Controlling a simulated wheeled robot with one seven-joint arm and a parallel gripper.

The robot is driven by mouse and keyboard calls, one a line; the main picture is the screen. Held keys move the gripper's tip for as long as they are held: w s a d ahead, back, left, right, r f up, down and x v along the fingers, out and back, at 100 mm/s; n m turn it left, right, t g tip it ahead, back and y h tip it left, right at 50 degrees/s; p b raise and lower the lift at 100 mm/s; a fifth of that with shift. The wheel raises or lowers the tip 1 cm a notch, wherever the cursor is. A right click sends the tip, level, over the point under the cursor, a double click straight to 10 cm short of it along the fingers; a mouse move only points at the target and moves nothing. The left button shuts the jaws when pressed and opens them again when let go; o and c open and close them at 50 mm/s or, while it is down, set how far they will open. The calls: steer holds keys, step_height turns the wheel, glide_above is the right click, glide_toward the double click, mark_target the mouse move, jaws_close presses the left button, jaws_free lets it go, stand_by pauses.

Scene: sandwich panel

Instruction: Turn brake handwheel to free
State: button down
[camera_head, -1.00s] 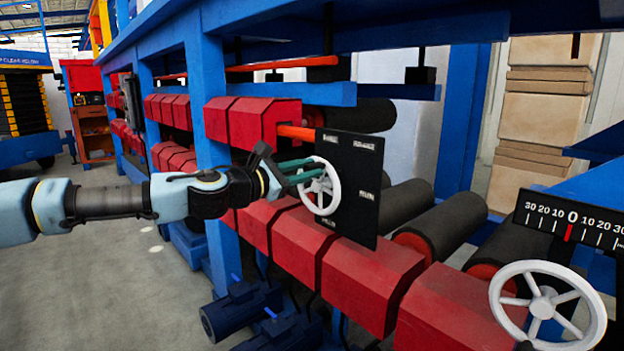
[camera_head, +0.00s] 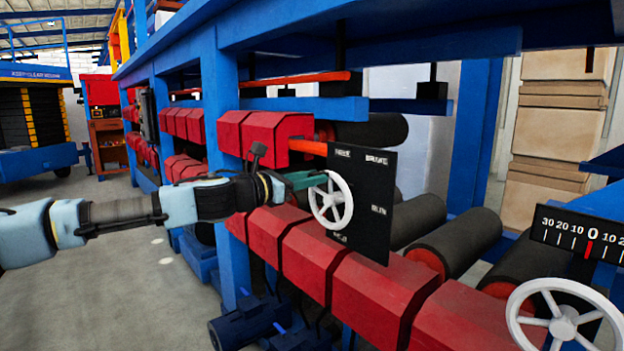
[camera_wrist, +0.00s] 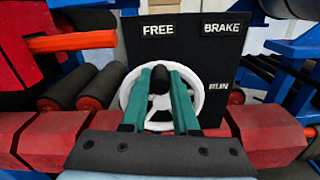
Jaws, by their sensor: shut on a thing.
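The white brake handwheel (camera_head: 331,201) stands in front of a black panel (camera_head: 378,215) in the head view. In the wrist view the handwheel (camera_wrist: 210,108) is partly hidden behind my gripper's fingers. The panel (camera_wrist: 190,58) carries the labels FREE at upper left, BRAKE at upper right and RUN at right. My gripper (camera_head: 318,181) reaches the wheel from the left, and its green fingers (camera_wrist: 160,82) are shut around a dark knob-like part (camera_wrist: 159,80) at the wheel. The wheel's pointer, if any, is hidden.
Red roller housings (camera_head: 315,255) run in a row below the wheel. Dark rollers (camera_head: 455,245) lie behind the panel. A second white handwheel (camera_head: 563,318) and a scale reading around 0 (camera_head: 590,235) are at the right. A blue post (camera_head: 222,120) stands left of the panel.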

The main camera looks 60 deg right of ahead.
steer(key=shift+w+f, duration=0.1)
steer(key=c, duration=0.7)
jaws_free()
steer(key=b+v, duration=0.3)
steer(key=v, duration=0.7)
steer(key=shift+w+a+b, duration=0.1)
steer(key=shift+a+b, duration=0.2)
steer(key=shift+a, duration=0.1)
